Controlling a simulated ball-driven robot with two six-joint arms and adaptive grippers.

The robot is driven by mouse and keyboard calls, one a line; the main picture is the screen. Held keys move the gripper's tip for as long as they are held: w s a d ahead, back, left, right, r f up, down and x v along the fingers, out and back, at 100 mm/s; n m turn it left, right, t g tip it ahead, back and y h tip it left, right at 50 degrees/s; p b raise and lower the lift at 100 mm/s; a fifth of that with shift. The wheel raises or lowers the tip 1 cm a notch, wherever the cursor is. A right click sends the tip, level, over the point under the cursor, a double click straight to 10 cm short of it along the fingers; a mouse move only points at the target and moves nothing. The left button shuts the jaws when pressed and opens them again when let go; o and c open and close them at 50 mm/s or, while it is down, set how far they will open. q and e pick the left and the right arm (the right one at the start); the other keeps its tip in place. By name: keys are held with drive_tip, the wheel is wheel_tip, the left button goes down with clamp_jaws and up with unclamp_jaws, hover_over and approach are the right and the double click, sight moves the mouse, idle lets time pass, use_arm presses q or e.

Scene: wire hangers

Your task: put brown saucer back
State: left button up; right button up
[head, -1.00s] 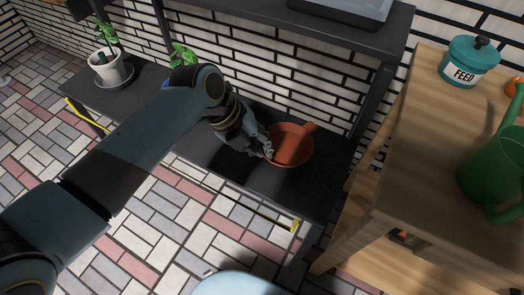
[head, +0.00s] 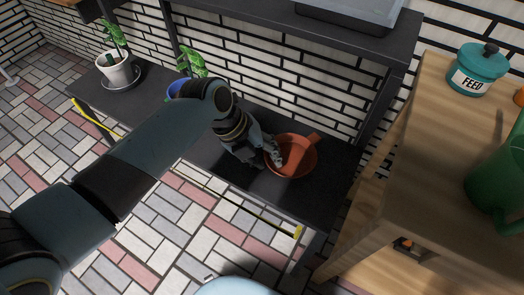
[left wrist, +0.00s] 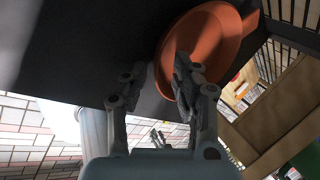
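The brown saucer (head: 303,165), a round orange-brown dish with a raised rim and a tab on its far right side, rests on the right part of the dark lower shelf (head: 330,190). My left gripper (head: 274,154) reaches it from the left, fingers at its near-left rim. The left wrist view shows the saucer (left wrist: 222,38) beyond my left gripper (left wrist: 160,75). Its two fingers are spread apart, the right one overlapping the saucer's rim and the left one clear of it. Contact with the rim cannot be told. My right gripper is out of view.
A white pot on a dark saucer (head: 121,85) and a blue pot with a plant (head: 181,88) stand farther left on the shelf. A wooden table (head: 425,165) at the right holds a teal FEED tin (head: 478,72) and a green watering can (head: 500,175).

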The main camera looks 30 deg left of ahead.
use_arm(q)
drive_tip(key=p+v, duration=0.2)
drive_tip(key=v, duration=1)
